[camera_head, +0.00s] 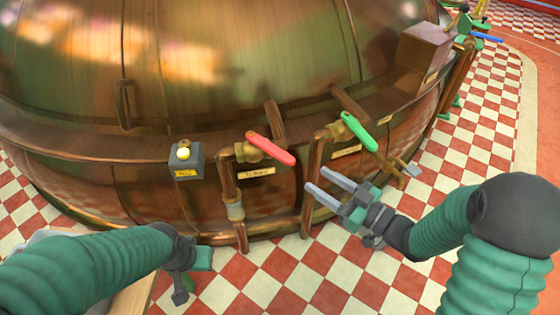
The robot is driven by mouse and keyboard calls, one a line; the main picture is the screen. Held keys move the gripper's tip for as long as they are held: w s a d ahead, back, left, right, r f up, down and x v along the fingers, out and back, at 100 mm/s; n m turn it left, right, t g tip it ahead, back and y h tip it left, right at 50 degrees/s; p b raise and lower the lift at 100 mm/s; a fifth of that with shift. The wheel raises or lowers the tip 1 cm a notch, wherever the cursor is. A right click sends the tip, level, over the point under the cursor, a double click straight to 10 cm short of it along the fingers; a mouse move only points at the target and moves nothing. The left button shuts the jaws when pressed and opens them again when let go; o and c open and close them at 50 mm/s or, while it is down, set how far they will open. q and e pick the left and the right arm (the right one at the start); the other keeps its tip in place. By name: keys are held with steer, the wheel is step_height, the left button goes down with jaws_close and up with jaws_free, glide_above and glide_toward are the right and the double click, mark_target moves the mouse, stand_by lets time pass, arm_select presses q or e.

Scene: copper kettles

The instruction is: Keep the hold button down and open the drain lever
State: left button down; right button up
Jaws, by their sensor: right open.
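A grey box on the kettle's side carries a lit pale yellow button (183,153), with a small yellow label below it. A red lever (270,148) and a green lever (359,132) sit on brass valves to its right. Their labels are too small to read, so I cannot tell which is the drain lever. My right gripper (318,180) is open and empty, its fingers pointing left, below and between the two levers, apart from both. My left gripper (181,291) hangs low, below the button and clear of it; its fingers are barely visible.
The large copper kettle (200,60) fills the upper left. Copper pipes (311,185) run down below the valves. A brown box (422,52) and a blue-handled valve (486,37) are at the upper right. The red-and-white checkered floor (300,270) is open in front.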

mark_target(273, 151)
steer(key=b+x, duration=0.5)
steer(key=x, duration=1)
steer(key=shift+w+a+f, duration=0.1)
steer(key=shift+a, duration=0.1)
steer(key=shift+w+a, duration=0.25)
steer(key=shift+a, duration=0.05)
jaws_close()
